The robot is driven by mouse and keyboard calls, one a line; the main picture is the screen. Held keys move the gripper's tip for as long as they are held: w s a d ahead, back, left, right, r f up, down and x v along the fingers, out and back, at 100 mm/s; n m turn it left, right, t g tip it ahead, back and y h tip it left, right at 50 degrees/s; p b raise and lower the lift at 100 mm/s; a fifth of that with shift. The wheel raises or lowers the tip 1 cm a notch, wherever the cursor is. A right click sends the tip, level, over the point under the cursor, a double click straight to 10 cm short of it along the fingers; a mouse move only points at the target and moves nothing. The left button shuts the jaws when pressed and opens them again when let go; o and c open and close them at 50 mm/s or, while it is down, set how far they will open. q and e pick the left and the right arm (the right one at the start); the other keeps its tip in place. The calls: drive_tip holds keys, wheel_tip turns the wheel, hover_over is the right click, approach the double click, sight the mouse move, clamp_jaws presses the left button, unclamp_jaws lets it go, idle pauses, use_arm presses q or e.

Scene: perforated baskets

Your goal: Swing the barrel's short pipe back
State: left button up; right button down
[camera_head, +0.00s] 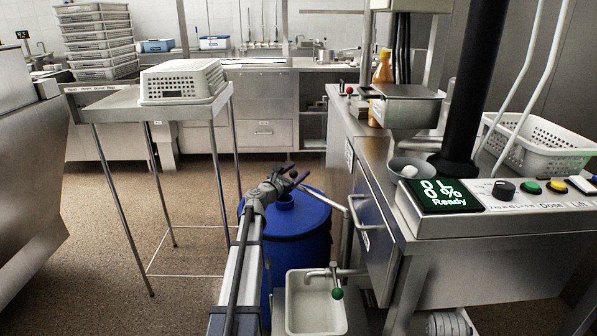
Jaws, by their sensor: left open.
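The blue barrel (312,250) stands on the floor left of the steel counter, with a raised blue cap (285,203) on its lid. A short metal pipe (320,273) with a green ball knob (337,293) sits low in front of the barrel, over a white basin (315,312). A thin grey pipe (325,199) runs from behind my left gripper toward the right and bends down beside the barrel. My left gripper (293,174) is open above the barrel's lid, its dark fingers pointing away. I cannot tell whether it touches the thin pipe. My right gripper is not in view.
The steel counter (440,254) with a lit display (443,194) and drawer handle closes off the right side. A steel table (110,103) with an upturned white basket (182,82) stands at left. The brown floor (190,200) between is clear.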

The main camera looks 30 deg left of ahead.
use_arm(q)
drive_tip(key=shift+w, duration=0.6)
clamp_jaws()
idle(1.0)
